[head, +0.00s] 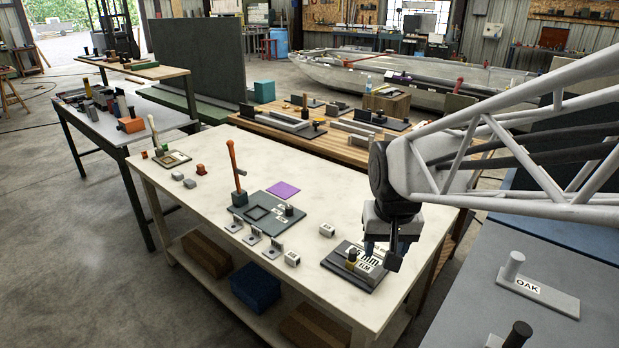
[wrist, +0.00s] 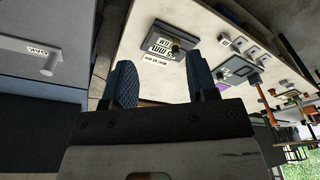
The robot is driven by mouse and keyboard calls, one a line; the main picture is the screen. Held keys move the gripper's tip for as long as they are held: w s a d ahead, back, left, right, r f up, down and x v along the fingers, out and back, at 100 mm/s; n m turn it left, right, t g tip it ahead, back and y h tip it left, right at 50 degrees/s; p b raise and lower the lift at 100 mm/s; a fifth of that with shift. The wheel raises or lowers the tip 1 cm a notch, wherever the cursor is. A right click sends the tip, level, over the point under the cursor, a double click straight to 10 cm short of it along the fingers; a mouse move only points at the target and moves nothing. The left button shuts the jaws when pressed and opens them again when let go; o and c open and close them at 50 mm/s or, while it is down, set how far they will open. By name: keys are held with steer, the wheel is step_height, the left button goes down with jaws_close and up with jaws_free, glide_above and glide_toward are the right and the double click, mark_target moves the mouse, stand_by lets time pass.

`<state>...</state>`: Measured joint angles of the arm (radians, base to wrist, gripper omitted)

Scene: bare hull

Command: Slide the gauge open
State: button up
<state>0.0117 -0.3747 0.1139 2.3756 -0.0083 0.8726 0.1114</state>
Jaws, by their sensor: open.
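The gauge (head: 342,276) is a dark flat block near the front right corner of the pale workbench. It bears white labels with black lettering, partly legible as "mm", and a yellow and black knob (head: 352,255) stands on it. In the wrist view the gauge (wrist: 152,62) lies just beyond my fingertips, with the knob towards its right side. My gripper (head: 384,247) is beside and above the gauge's right end in the head view and hides part of it. In the wrist view my gripper (wrist: 161,75) has its two blue fingers wide apart, with nothing between them.
Small labelled blocks (head: 292,258) stand left of the gauge. Beyond them are a dark plate with an orange-handled lever (head: 238,172) and a purple square (head: 283,189). A grey plate marked "OAK" (head: 538,289) lies on another table at right.

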steer(key=w+f+m, duration=0.1)
steer(key=w+f, duration=0.5)
steer(key=w, duration=0.6)
steer(key=m+g, duration=0.1)
steer(key=g, duration=0.1)
glide_above(353, 251)
steer(key=f, duration=1)
steer(key=shift+s, duration=0.35)
steer(key=shift+w+f, duration=0.35)
steer(key=shift+f, duration=0.05)
steer(key=shift+f, duration=0.15)
steer(key=shift+f, duration=3.75)
jaws_close()
